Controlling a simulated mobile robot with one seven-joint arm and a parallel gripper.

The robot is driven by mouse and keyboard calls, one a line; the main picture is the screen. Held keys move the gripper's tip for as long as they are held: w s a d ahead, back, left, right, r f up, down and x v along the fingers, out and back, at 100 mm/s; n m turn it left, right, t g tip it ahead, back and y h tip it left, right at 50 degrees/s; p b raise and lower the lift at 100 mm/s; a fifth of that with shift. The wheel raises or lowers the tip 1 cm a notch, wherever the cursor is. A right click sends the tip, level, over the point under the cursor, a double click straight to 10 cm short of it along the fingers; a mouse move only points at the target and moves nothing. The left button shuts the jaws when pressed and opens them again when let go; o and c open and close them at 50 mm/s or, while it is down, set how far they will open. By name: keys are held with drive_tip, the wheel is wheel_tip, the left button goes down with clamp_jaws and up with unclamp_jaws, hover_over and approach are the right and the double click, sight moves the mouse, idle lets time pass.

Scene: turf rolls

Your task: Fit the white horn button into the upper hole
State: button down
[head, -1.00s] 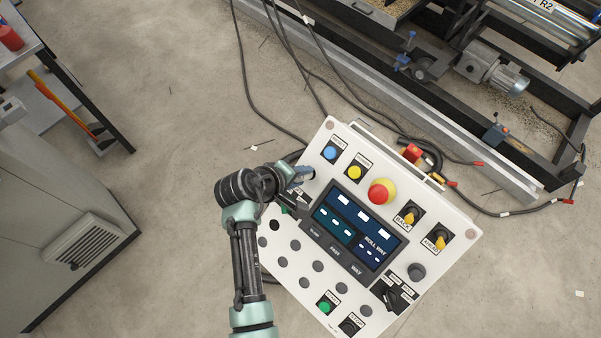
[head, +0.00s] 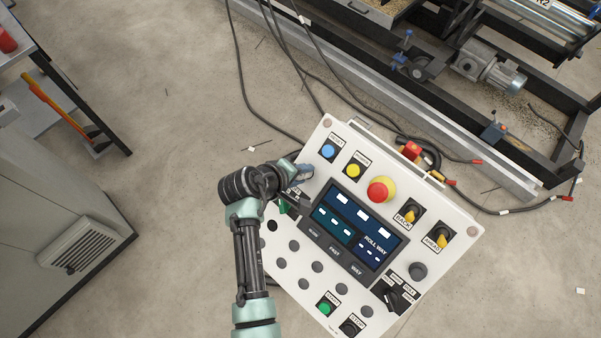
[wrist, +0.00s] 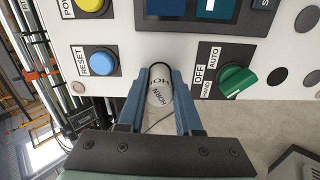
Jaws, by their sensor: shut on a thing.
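In the wrist view, my gripper (wrist: 160,100) is shut on the white horn button (wrist: 159,96), a white round piece with dark lettering, between its two blue fingers. A dark ring shows at the button's far end, against the white control panel (wrist: 135,55). The upper hole is not clearly seen; the button and fingers cover that spot between the blue RESET button and the green switch. I cannot tell whether the button touches the panel or has entered a hole. In the head view, my gripper (head: 300,187) is over the panel's left edge, its button hidden.
A blue RESET button (wrist: 103,61) is close left of the fingers and a green OFF/AUTO switch (wrist: 237,80) close right. An open black hole (head: 272,226) lies lower on the panel. A red mushroom button (head: 379,191) stands up beside the screen. Cables cross the floor behind.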

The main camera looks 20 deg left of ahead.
drive_tip(key=shift+w+d+f, duration=0.1)
drive_tip(key=shift+w+f, duration=0.1)
drive_tip(key=shift+f, duration=0.15)
drive_tip(key=c, duration=0.5)
unclamp_jaws()
drive_tip(key=b+v, duration=0.1)
drive_tip(key=v, duration=1.2)
